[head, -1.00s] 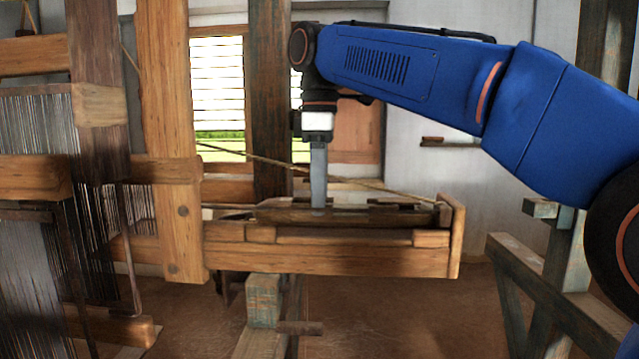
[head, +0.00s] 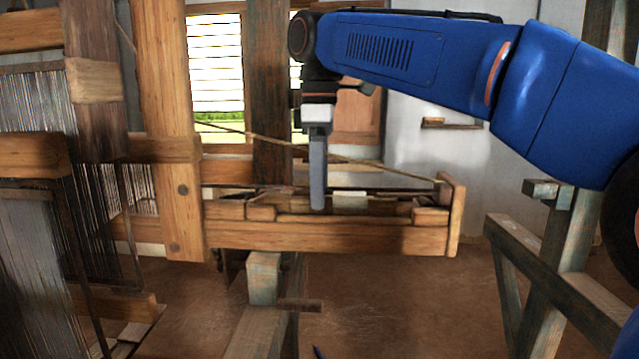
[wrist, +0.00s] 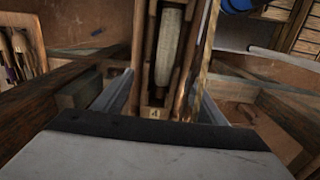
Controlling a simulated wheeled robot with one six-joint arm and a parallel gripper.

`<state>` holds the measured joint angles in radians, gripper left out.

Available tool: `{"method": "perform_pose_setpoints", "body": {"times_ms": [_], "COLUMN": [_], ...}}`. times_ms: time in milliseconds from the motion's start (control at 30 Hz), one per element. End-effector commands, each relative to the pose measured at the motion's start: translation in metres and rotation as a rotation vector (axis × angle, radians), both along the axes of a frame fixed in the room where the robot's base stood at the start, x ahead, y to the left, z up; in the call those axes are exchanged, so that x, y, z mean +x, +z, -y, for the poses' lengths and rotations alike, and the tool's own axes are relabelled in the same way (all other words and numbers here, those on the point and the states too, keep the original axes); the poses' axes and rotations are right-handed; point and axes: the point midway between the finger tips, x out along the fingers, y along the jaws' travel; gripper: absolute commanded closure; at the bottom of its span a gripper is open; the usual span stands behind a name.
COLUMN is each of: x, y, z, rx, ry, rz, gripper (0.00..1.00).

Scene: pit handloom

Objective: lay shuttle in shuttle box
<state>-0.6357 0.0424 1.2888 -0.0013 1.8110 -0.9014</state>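The shuttle box (head: 345,234) is a long, narrow wooden trough with a raised right end, in the middle of the head view. The shuttle shows in the wrist view as a slim brown wooden body around a pale yarn pirn (wrist: 168,50); it appears to lie lengthwise between the box walls. In the head view a pale patch of it (head: 350,201) shows above the front wall; the rest is hidden. My gripper (head: 317,204) points straight down over the box. In the wrist view my gripper's grey fingers (wrist: 162,90) stand apart on either side of the box channel, not touching the shuttle.
A tan cord (head: 385,170) runs slanting down to the box's right end, behind my gripper. A wooden loom post (head: 165,130) and warp threads (head: 40,240) stand at left. A timber trestle (head: 555,260) stands at right. Air above the box's right half is mostly clear.

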Motion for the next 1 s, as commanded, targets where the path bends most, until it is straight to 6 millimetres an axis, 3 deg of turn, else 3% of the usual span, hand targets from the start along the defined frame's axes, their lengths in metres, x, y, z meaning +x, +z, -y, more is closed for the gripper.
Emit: {"method": "perform_pose_setpoints", "body": {"times_ms": [267,1000], "x": [0.000,0.000], "y": [0.001,0.049], "z": [0.000,0.000], "rx": [0.000,0.000], "ry": [0.000,0.000], "rz": [0.000,0.000], "gripper": [0.35,0.35]}}
